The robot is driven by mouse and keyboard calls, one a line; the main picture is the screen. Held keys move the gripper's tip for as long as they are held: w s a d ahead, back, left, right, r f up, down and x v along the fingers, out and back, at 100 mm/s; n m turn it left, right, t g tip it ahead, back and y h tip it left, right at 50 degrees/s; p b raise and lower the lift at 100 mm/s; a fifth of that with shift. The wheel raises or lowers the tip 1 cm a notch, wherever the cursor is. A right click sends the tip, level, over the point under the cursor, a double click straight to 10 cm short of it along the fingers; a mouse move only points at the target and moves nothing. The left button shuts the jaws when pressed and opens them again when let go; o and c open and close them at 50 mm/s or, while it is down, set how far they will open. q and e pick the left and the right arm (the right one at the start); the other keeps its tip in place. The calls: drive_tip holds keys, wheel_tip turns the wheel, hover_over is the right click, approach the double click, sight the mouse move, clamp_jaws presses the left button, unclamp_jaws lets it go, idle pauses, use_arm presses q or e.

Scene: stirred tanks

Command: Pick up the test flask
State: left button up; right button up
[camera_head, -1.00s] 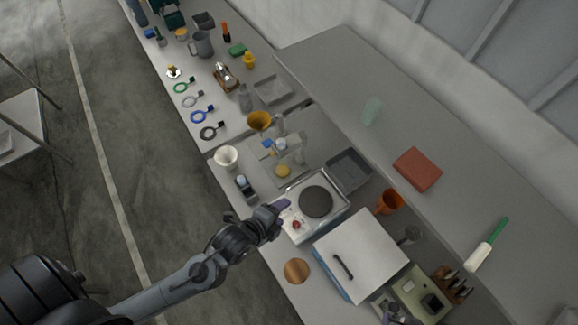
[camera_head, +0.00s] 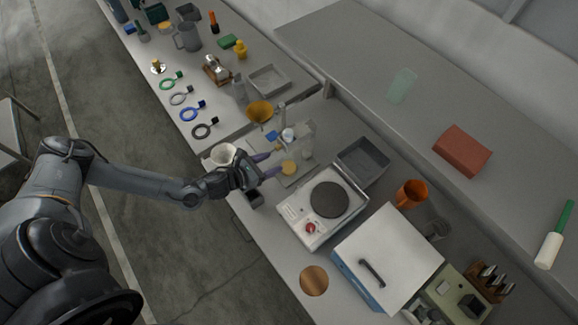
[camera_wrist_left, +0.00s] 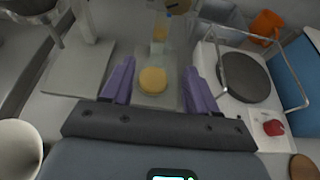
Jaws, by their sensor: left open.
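My left gripper (camera_head: 274,163) is open, with two purple fingers pointing at the stand area in the middle of the bench. A small clear vessel (camera_head: 306,150), which may be the test flask, stands just past the fingertips beside a round yellow piece (camera_head: 289,167). In the left wrist view the yellow piece (camera_wrist_left: 152,80) appears between the open fingers (camera_wrist_left: 158,68), with a faint clear shape (camera_wrist_left: 159,48) just beyond it. I cannot tell if the yellow is inside the clear vessel. Nothing is held.
A white cup (camera_head: 223,154) stands close beside my left gripper. A hotplate (camera_head: 297,211) with a wire rail is to the right, with a grey tray (camera_head: 362,160) behind it. An orange beaker (camera_head: 411,193) and a lidded box (camera_head: 386,250) stand further right.

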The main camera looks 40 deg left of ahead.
sight(288, 155)
use_arm(q)
drive_tip(key=shift+p+x, duration=0.45)
drive_tip(key=shift+x, duration=3.8)
drive_tip(key=shift+r, duration=0.1)
clamp_jaws()
